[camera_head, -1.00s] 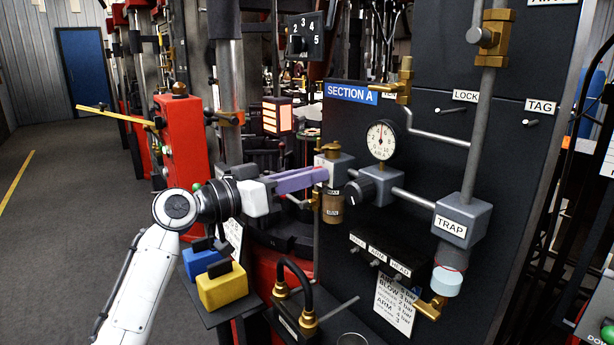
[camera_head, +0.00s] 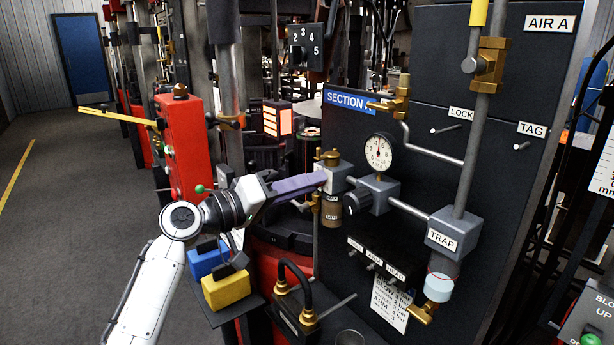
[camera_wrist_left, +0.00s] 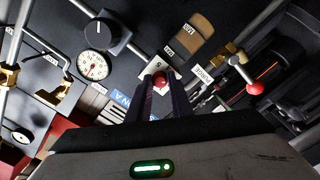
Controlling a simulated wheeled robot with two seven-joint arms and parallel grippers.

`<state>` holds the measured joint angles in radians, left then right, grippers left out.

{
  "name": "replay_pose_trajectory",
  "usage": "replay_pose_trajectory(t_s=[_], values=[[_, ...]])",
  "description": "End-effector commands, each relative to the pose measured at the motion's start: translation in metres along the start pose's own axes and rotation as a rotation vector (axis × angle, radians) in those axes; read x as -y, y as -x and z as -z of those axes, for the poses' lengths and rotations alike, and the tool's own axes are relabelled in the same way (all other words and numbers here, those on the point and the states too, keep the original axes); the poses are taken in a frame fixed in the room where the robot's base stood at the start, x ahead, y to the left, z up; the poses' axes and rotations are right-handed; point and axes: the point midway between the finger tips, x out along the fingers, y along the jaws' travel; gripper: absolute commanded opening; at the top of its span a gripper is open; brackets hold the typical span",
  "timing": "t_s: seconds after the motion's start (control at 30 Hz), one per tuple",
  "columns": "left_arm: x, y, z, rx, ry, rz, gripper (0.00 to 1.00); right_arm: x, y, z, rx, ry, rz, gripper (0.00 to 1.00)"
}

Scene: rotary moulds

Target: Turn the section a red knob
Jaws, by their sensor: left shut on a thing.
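The red knob (camera_wrist_left: 161,80) shows in the left wrist view between my left fingertips, in front of a pale labelled block. In the head view that grey block (camera_head: 340,174) sits on the section A panel, with a brass cap above and a brass-coloured cup below; the knob itself is hidden there behind my fingers. My left gripper (camera_head: 322,178) reaches in from the left with its purple fingers against the block's near side. It is shut on the red knob. My right gripper is in neither view.
The dark section A panel (camera_head: 450,80) carries a gauge (camera_head: 379,152), a grey regulator with a black knob (camera_head: 357,197) and a trap (camera_head: 455,232). A red-balled lever (camera_wrist_left: 256,88) is beside the fingers in the wrist view. Yellow and blue blocks (camera_head: 226,288) lie below my arm.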

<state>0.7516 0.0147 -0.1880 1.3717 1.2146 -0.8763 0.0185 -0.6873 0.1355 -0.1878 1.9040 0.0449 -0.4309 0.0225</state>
Motion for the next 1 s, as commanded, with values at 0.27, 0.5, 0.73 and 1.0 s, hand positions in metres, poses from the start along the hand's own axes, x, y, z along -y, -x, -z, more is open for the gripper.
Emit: replay_pose_trajectory(t_s=[0.27,0.5,0.73,1.0], values=[[-0.0001,0.0001,0.0002,0.001,0.099,0.001,0.0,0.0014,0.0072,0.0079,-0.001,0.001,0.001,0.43],[0.0006,0.0001,-0.0002,0.001,0.122,0.001,0.0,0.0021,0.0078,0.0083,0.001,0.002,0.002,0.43],[0.0007,0.0001,-0.0004,0.001,0.121,0.001,0.0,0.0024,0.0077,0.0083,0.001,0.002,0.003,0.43],[0.0006,0.0001,-0.0003,0.0,0.12,0.001,0.38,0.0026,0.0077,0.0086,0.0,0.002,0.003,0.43]])
